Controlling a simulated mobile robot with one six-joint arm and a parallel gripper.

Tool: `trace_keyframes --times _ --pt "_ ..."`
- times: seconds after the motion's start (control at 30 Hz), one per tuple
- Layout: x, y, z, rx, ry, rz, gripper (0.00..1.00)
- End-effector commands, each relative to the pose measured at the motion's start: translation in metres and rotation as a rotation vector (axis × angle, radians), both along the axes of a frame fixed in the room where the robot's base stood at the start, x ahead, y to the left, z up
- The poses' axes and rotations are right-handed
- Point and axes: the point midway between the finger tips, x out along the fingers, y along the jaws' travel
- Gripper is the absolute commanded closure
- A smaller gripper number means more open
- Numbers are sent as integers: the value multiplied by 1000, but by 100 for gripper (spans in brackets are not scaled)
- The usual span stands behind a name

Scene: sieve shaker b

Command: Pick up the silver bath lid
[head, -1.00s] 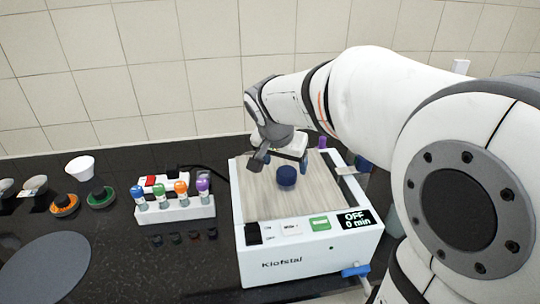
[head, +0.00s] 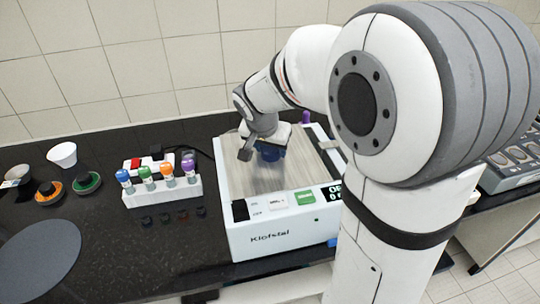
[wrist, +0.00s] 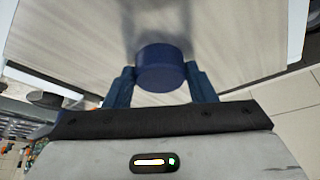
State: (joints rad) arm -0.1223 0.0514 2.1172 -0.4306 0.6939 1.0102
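The silver bath lid (head: 246,178) is a flat, brushed plate lying on top of the white shaker bath. It also fills the upper part of the wrist view (wrist: 80,35). Its round dark blue knob (wrist: 160,67) stands between the two blue fingers of my gripper (wrist: 161,80). The fingers are at both sides of the knob with no clear gap, but I cannot tell if they press on it. In the head view my gripper (head: 270,153) is low over the lid and hides most of the knob.
The white bath body (head: 275,235) has buttons and a display, partly hidden by my arm. A white rack (head: 165,192) with several colour-capped tubes stands to its left. A white cup (head: 63,155), green and orange round items and a grey disc (head: 38,255) lie farther left.

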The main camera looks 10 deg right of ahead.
Motion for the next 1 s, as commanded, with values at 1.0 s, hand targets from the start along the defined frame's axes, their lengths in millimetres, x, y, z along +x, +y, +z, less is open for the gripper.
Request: trace_keyframes --times 1.0 --pt "1 1 51 0 -7 3 88"
